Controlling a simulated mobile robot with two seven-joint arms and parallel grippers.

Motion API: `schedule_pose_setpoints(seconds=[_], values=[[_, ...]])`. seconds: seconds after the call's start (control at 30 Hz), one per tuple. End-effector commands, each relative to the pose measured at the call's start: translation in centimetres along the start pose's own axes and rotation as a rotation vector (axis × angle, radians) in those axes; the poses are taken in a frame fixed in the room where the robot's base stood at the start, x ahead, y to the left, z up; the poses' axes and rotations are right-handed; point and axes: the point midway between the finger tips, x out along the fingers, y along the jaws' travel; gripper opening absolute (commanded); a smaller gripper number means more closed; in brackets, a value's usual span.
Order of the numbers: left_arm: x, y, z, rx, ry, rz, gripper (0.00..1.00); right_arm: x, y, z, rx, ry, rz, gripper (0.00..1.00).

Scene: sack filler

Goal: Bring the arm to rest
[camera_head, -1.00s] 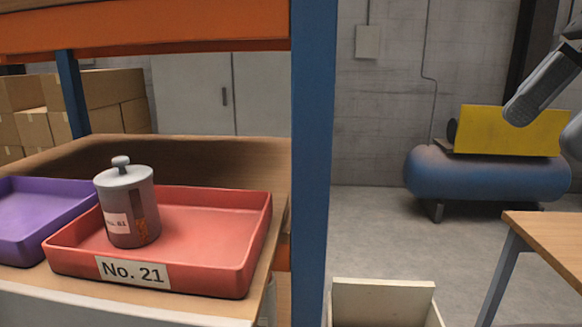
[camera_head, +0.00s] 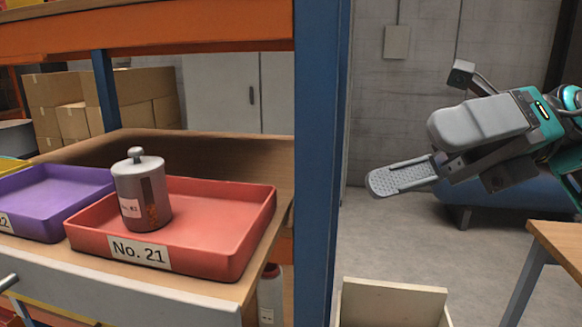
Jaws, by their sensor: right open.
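My right gripper (camera_head: 402,160) hangs in the air at the right, in front of the grey wall and the blue tank. Its fingers point left and slightly down. They are apart, and nothing shows between them. My right arm comes in from the right edge. A grey lidded canister (camera_head: 141,201) with a small label and a dark window stands upright in the red tray (camera_head: 205,262), labelled No. 21, well left of the gripper. My left gripper is not in view.
A blue rack post (camera_head: 319,160) stands between the shelf and the gripper. A purple tray (camera_head: 45,222) is left of the red one. A wooden table (camera_head: 560,245) and an open pale box (camera_head: 393,300) are below the gripper. A blue tank (camera_head: 510,200) stands behind.

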Motion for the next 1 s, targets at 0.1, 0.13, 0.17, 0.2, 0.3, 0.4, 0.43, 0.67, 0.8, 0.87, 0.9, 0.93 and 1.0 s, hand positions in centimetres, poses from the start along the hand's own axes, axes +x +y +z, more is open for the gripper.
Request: schedule_pose_setpoints(seconds=[0.1, 0.13, 0.17, 0.2, 0.3, 0.4, 0.43, 0.67, 0.8, 0.87, 0.9, 0.93, 1.0], values=[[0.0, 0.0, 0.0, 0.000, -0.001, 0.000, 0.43, 0.8, -2.5, 0.8, 0.169, -0.222, 0.194, 1.00], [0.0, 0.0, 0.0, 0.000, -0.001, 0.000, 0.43, 0.8, -3.1, 1.0, 0.214, -0.280, 0.236, 1.00], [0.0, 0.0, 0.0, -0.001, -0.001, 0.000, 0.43, 0.7, -3.9, 1.2, 0.259, -0.341, 0.276, 1.00], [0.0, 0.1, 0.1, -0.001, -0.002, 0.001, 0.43, 0.5, -5.0, 1.4, 0.323, -0.422, 0.324, 1.00], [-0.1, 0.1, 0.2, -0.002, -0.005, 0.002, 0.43, -0.4, -8.5, 1.2, 0.496, -0.632, 0.429, 1.00], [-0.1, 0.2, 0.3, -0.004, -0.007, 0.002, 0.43, -1.6, -12.7, 0.0, 0.685, -0.849, 0.509, 1.00], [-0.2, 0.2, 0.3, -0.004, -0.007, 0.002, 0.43, -2.0, -14.1, -0.6, 0.744, -0.916, 0.527, 1.00], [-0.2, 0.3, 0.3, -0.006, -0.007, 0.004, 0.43, -4.0, -25.4, -10.3, 1.240, -1.427, 0.584, 1.00], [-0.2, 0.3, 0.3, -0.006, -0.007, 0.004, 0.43, -3.6, -30.7, -19.7, 1.553, -1.713, 0.542, 1.00], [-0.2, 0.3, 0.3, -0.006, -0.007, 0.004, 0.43, -3.0, -32.1, -24.0, 1.681, -1.820, 0.512, 1.00], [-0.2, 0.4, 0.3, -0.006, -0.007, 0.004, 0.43, -2.6, -32.8, -26.8, 1.761, -1.886, 0.487, 1.00], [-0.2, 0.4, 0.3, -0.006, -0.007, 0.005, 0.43, -2.2, -33.1, -28.9, 1.819, -1.932, 0.470, 1.00], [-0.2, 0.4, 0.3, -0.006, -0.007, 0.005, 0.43, -1.1, -33.5, -33.2, 1.942, -2.025, 0.423, 1.00]])
